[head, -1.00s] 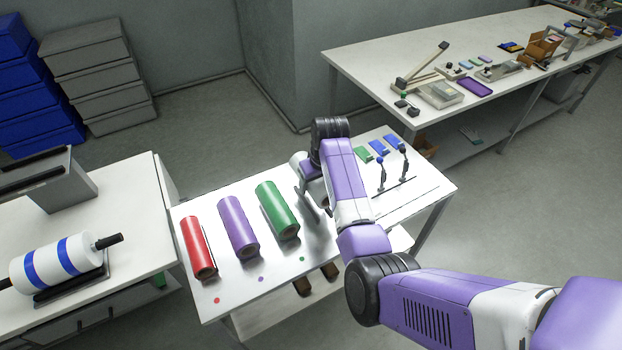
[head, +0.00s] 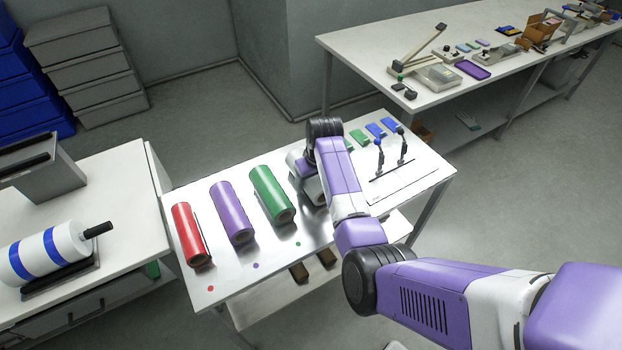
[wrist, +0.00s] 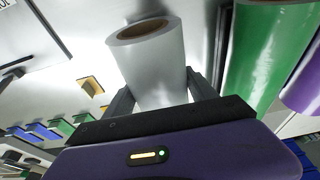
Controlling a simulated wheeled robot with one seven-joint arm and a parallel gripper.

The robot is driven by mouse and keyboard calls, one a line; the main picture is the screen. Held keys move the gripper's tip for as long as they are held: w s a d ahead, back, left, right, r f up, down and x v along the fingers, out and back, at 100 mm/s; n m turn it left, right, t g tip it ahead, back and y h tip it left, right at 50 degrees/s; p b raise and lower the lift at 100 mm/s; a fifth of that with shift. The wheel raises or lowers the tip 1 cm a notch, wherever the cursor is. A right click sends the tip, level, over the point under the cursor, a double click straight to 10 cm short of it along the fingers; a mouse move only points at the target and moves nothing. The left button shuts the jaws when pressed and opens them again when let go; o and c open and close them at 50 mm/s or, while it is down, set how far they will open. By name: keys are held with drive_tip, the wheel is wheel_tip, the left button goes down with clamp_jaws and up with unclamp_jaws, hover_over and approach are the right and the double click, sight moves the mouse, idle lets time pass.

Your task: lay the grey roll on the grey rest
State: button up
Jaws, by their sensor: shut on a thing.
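The grey roll (wrist: 145,62) is between the two fingers of my gripper (wrist: 163,92) in the wrist view, its brown hollow core end facing away from the palm. My gripper is shut on it, right beside the green roll (wrist: 268,50). In the head view my arm hides most of the gripper and the grey roll, over the table to the right of the green roll (head: 270,194). I cannot make out the grey rest in either view. I cannot tell whether the roll touches the table.
A purple roll (head: 232,212) and a red roll (head: 190,234) lie left of the green one. Two small levers (head: 380,155) stand on the table's right part, near green and blue blocks (head: 375,130). A blue-banded white roll (head: 45,252) sits on the left bench.

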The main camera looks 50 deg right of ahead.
drive_tip(key=o, duration=2)
drive_tip(key=shift+b+v, duration=0.3)
drive_tip(key=shift+v, duration=3.6)
